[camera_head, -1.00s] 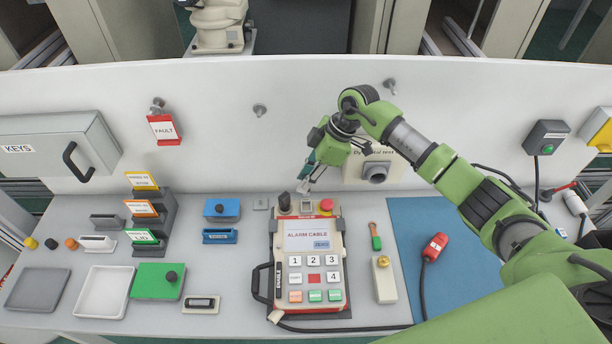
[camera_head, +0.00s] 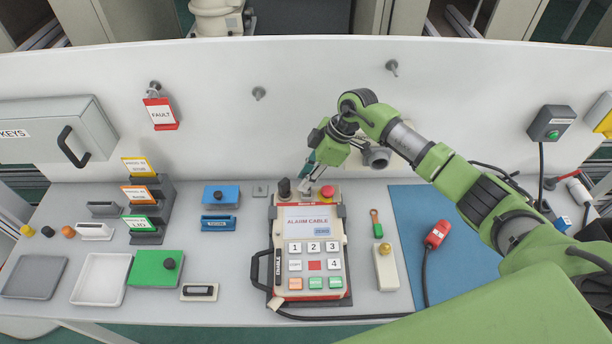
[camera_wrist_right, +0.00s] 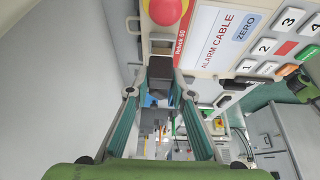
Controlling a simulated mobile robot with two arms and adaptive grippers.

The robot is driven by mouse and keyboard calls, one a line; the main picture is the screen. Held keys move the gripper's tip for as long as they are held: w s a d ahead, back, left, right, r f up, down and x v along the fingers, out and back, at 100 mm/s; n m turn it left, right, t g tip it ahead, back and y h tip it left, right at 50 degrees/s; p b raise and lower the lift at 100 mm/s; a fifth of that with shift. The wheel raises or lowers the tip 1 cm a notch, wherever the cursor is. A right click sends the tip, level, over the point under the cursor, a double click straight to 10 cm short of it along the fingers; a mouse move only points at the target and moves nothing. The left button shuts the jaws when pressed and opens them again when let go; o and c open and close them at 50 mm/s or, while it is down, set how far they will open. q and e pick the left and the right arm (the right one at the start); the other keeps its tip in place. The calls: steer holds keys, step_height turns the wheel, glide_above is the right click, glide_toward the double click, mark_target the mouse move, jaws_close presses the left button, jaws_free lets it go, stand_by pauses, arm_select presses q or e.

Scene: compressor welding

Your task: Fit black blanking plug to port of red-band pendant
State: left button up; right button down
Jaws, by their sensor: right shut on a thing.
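The pendant (camera_head: 313,244) lies on the bench, screen up, with a red band across its face below the top edge. Its top end carries a black knob (camera_head: 284,188), a small grey square part in the middle and a red button (camera_head: 327,191). My right gripper (camera_head: 305,186) is at this top end, between knob and button. In the right wrist view its fingers (camera_wrist_right: 159,82) are shut on a small dark piece (camera_wrist_right: 158,74), apparently the black blanking plug, beside the pendant's end. Fingers partly hide the port; I cannot tell whether the plug touches it. My left gripper is not in view.
Yellow, black and orange round caps (camera_head: 48,231) stand at far left, near a grey tray (camera_head: 35,277) and white tray (camera_head: 101,279). A red connector (camera_head: 437,234) lies on the blue mat (camera_head: 410,210). The back panel (camera_head: 230,130) rises close behind the gripper.

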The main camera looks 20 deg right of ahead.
steer(key=shift+f+b, duration=0.5)
steer(key=shift+f, duration=0.6)
stand_by(0.3)
steer(key=c, duration=1.7)
jaws_free()
steer(key=v, duration=1.2)
steer(key=shift+f, duration=0.1)
